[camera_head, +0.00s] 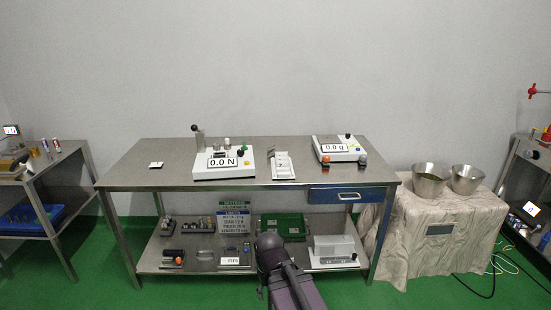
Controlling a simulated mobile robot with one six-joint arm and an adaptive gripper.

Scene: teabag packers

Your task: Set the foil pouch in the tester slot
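A white tester (236,172) with a "0.0 N" display stands on the steel table (130,178), left of the middle. It has an upright post with a black knob and small metal parts on top; its slot is too small to make out. A narrow pale tray (282,174) with whitish contents lies right of the tester. A small flat white item (156,164) lies to its left. I cannot tell which of these, if any, is the foil pouch. My dark arm rises at the bottom middle, in front of the lower shelf; its gripper fingers are not visible.
A scale (338,146) reading "0.0 g" stands at the table's right, above a blue drawer (347,195). The lower shelf holds a green crate (284,226) and several devices. Two metal buckets (430,183) stand on a cloth-covered stand at right. Green floor in front looks clear.

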